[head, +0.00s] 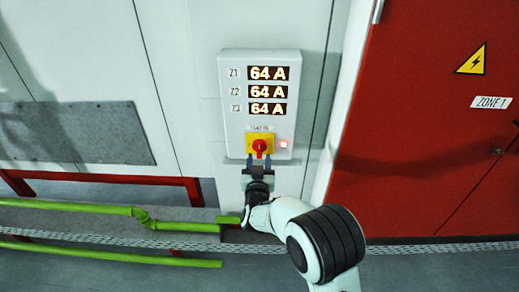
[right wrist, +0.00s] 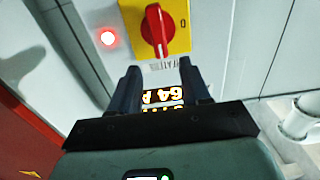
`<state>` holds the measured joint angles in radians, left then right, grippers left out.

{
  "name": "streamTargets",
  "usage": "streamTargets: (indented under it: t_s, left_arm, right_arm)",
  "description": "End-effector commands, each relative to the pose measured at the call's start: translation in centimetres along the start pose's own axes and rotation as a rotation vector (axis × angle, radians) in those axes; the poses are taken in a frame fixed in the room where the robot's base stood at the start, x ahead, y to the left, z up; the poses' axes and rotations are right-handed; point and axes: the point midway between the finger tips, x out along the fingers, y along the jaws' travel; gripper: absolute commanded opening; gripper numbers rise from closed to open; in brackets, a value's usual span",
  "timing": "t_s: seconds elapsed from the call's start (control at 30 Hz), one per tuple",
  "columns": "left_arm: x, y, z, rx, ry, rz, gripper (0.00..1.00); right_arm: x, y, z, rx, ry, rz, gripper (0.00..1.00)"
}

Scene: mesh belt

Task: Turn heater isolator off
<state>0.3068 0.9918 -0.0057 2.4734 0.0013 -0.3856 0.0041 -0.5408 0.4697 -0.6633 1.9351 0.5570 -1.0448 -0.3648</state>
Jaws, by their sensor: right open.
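The heater isolator is a red rotary knob (head: 259,148) on a yellow square plate (head: 246,153), low on a pale grey box (head: 238,120). Its handle stands about vertical. In the right wrist view the knob (right wrist: 157,28) and yellow plate (right wrist: 181,12) show upside down at the top, past the fingertips. My right gripper (head: 258,160) is open and empty just below the knob, its fingers pointing up at the panel. In the right wrist view its two fingers (right wrist: 159,70) are apart with nothing between them. My left gripper is not in view.
Three displays (head: 268,91) on the box read 64 A. A lit red lamp (head: 284,144) sits right of the knob. A red door (head: 430,110) with a warning sign stands at right. Green pipes (head: 100,208) and a red rail (head: 110,178) run low at left.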

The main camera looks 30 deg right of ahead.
Motion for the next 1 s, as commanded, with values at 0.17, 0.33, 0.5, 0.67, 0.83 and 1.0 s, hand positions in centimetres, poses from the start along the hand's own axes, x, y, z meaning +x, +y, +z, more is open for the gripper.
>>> streamTargets:
  t_s: [0.17,0.33,0.5,0.67,0.83,1.0]
  left_arm:
    - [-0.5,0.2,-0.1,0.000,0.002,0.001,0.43]
    - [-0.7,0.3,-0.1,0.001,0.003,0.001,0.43]
    - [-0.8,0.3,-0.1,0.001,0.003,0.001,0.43]
    - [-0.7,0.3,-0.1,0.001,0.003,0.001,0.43]
    - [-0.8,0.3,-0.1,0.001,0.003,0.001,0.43]
    - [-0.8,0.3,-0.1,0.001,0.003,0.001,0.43]
  right_arm:
    - [3.4,0.0,0.0,-0.003,0.001,0.001,0.47]
    - [5.2,0.0,0.0,-0.002,0.000,0.000,0.47]
    - [5.7,0.0,0.1,-0.001,-0.002,-0.001,0.47]
    - [5.7,0.0,0.1,-0.001,-0.002,-0.001,0.47]
    - [5.7,0.0,0.1,-0.001,-0.002,-0.001,0.11]
    - [5.7,0.0,0.1,-0.001,-0.002,-0.001,0.00]
